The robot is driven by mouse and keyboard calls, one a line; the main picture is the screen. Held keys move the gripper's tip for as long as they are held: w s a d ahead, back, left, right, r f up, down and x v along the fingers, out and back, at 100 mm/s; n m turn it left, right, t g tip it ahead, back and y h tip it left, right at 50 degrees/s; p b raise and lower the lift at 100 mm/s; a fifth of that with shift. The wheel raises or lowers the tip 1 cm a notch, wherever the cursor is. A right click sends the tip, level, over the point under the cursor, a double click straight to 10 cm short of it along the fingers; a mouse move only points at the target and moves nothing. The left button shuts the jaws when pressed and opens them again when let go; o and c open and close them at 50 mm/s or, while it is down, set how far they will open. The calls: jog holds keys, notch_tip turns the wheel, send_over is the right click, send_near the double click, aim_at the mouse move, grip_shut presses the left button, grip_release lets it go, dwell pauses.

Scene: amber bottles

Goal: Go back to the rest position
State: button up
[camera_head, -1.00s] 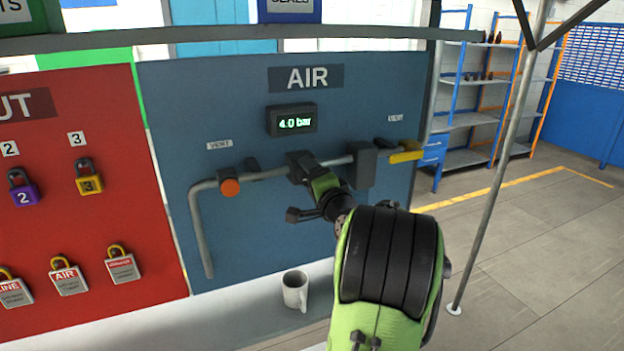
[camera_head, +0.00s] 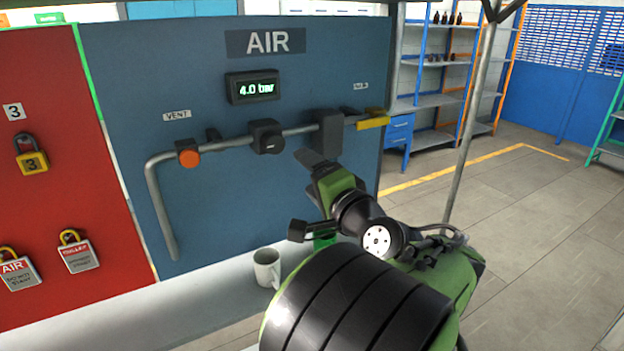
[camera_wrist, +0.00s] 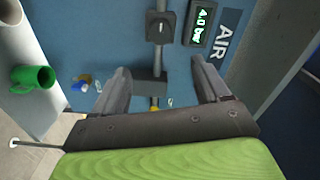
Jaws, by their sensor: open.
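My gripper (camera_head: 312,160) is in front of the blue AIR panel (camera_head: 225,200), just below and right of the black knob (camera_head: 266,136) on the grey pipe (camera_head: 158,205). My green and black arm covers the lower middle of the head view.
A display (camera_head: 253,87) reads 4.0 bar. An orange button (camera_head: 189,158) and a yellow handle (camera_head: 373,120) sit along the pipe. A mug (camera_head: 266,267) stands on the ledge below. A grey pole (camera_head: 467,130) rises at the right. The floor beyond is clear.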

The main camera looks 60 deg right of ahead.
dwell(0.4)
jog(key=w+a+f+n+g+y, duration=0.1)
jog(key=w+a+f+n+y, duration=0.25)
jog(key=a, duration=0.35)
jog(key=w+a+f+n+g+y, duration=0.1)
jog(key=w+a+f+n+y, duration=0.1)
jog(key=w+a+n, duration=0.3)
jog(key=w+a+f+n+g+y, duration=0.1)
jog(key=a+f+n+y, duration=0.2)
jog(key=a, duration=0.5)
jog(key=s+a+f+n+g, duration=0.6)
jog(key=s+a+n, duration=0.3)
jog(key=s+a, duration=0.3)
jog(key=shift+s+f+n+g+y, duration=0.35)
jog(key=shift+s+f+g, duration=0.1)
jog(key=shift+f, duration=0.35)
jog(key=shift+a, duration=0.1)
